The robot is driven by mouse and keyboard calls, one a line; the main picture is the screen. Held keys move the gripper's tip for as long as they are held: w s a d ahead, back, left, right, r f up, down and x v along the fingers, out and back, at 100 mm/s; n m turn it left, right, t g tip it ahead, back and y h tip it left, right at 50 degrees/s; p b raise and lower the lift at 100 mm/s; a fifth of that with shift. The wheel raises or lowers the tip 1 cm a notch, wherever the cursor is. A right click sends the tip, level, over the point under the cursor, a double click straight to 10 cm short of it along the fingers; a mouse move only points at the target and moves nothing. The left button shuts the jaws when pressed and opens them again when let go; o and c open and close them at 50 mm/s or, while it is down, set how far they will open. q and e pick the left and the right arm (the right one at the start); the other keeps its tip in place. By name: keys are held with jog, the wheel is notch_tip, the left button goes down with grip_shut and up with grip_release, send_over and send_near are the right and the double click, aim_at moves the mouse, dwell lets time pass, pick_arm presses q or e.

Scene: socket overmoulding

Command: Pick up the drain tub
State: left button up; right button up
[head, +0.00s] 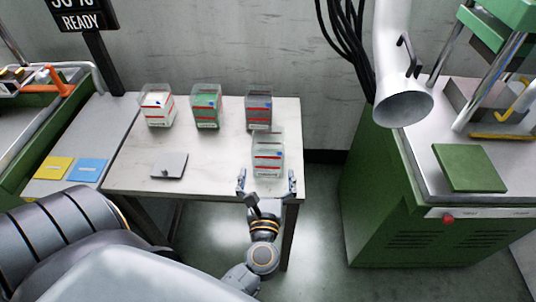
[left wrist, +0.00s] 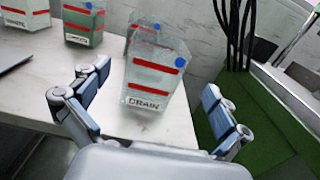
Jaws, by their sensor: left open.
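The drain tub is a clear, tapered container with two red bands, a blue dot and a label reading DRAIN. In the head view the drain tub (head: 268,153) stands upright near the right front edge of the white table (head: 222,180). In the left wrist view the drain tub (left wrist: 155,75) is ahead, between the fingers and apart from them. My left gripper (head: 267,178) is open at the table's front edge, with one finger to each side of the tub's near end. It also shows open in the left wrist view (left wrist: 150,100). My right gripper is not in view.
Three similar tubs stand behind: one with white contents (head: 157,108), one green (head: 206,108), one grey (head: 259,108), close behind the drain tub. A flat grey plate (head: 170,165) lies left on the table. A green machine (head: 385,190) stands right, across a floor gap.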

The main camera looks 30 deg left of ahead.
aim_at(269, 154)
pick_arm(q)
jog(key=p+x, duration=0.1)
jog(key=x, duration=0.5)
jog(key=shift+w, duration=0.1)
jog(key=p+x, duration=0.1)
jog(key=x, duration=0.3)
jog(key=shift+w+a+p, duration=0.15)
jog(key=shift+a+p, duration=0.05)
jog(key=shift+p, duration=0.1)
jog(key=shift+w+a, duration=0.2)
jog(key=shift+w, duration=0.1)
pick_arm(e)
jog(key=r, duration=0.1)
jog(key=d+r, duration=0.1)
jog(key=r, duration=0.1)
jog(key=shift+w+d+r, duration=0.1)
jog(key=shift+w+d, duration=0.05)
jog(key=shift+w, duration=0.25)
pick_arm(q)
jog(key=shift+s, duration=0.1)
jog(key=c, duration=1.3)
jog(key=shift+c, duration=0.2)
